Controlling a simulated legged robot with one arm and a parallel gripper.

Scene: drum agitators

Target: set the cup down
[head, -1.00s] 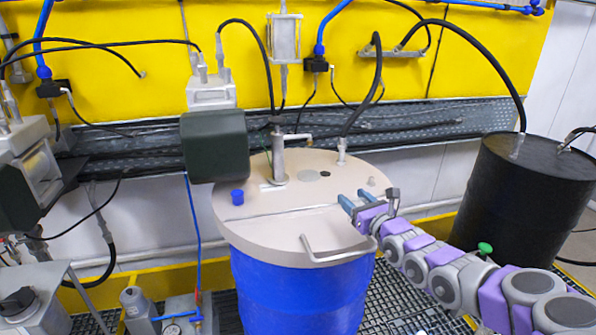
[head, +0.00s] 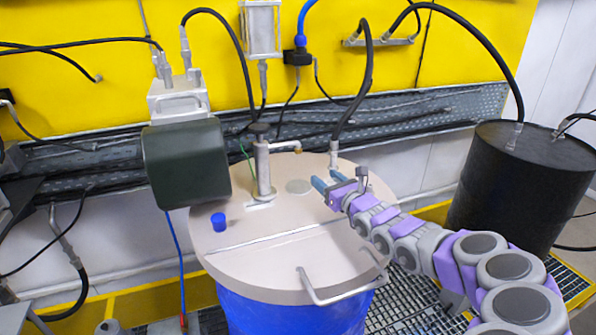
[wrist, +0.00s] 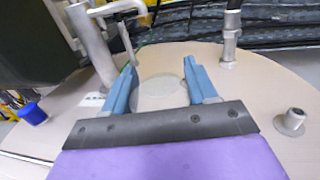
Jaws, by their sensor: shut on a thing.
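A small blue cup (head: 218,222) stands on the left part of the beige lid (head: 270,255) of a blue drum (head: 290,312). It also shows at the left edge of the wrist view (wrist: 32,114). My gripper (head: 328,184) is over the back right of the lid, well to the right of the blue cup. In the wrist view the blue fingers (wrist: 158,80) stand apart. A pale round disc on the lid (wrist: 163,87) shows between them, and I make out no clear object there. The height of the fingertips above the lid is hard to tell.
A metal post with a tap (head: 263,170) rises from the lid between the blue cup and my gripper. A dark motor housing (head: 186,162) overhangs the lid's left. A hose fitting (head: 335,155) stands behind my gripper. A black drum (head: 515,190) stands right. The lid's front is clear.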

